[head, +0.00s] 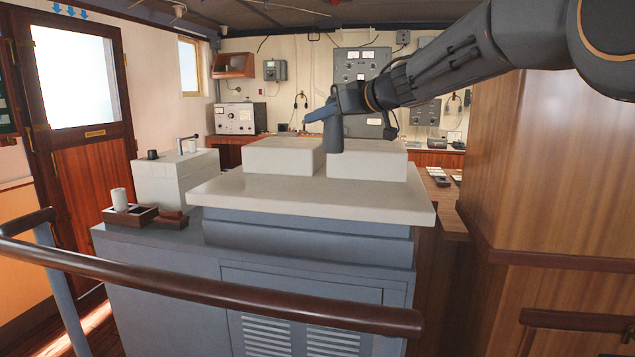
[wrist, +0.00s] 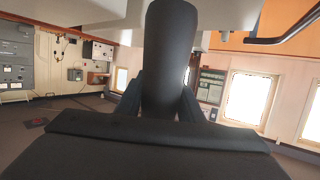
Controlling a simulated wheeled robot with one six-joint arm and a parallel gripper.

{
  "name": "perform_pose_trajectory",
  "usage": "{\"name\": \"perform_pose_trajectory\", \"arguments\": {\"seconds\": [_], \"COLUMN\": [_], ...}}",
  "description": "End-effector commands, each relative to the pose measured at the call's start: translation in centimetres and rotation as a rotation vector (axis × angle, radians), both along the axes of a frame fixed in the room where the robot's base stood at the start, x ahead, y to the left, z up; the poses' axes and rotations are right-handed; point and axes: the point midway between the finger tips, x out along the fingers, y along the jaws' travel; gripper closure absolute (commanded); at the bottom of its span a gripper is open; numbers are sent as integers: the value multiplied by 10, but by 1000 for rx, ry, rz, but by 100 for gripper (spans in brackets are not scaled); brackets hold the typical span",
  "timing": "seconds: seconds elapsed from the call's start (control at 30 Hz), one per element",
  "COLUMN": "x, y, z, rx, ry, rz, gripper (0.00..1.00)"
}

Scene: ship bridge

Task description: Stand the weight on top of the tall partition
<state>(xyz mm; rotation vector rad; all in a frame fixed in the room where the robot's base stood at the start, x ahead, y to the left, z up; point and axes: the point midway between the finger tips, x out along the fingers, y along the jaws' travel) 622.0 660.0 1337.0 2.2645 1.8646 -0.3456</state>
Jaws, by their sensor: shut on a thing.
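My gripper (head: 322,113) is above the grey console in the middle of the head view, shut on a dark grey, round, upright body, which I take as the weight (head: 334,134). In the wrist view the weight (wrist: 170,55) stands out as a dark cylinder between the two fingers of my gripper (wrist: 160,100). In the head view the weight hangs in front of the gap between two pale blocks; I cannot tell whether it touches anything. A tall wooden partition (head: 565,180) rises at the right; my arm hides part of its upper end.
The console's pale top (head: 310,196) carries the left block (head: 284,157) and right block (head: 372,163). A brown handrail (head: 200,285) crosses in front. A white cup (head: 119,199) stands in a wooden tray at left. A lower white cabinet (head: 172,180) stands behind it.

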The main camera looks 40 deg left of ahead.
Motion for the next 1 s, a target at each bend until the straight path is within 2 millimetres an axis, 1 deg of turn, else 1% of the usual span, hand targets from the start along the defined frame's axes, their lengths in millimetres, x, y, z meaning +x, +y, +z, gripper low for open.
{"name": "perform_pose_trajectory", "arguments": {"seconds": [0.07,0.3,0.4,0.57,0.83,1.0], "x": [0,0,0,0,0,0], "y": [0,0,0,0,0,0], "z": [-5,-41,-51,-58,-88,-95], "rx": [4,3,4,4,4,4], "ry": [-3,0,-1,-3,-1,-3], "rz": [1,-1,-1,0,-1,0], "gripper": [100,100,100,100,100,100]}}
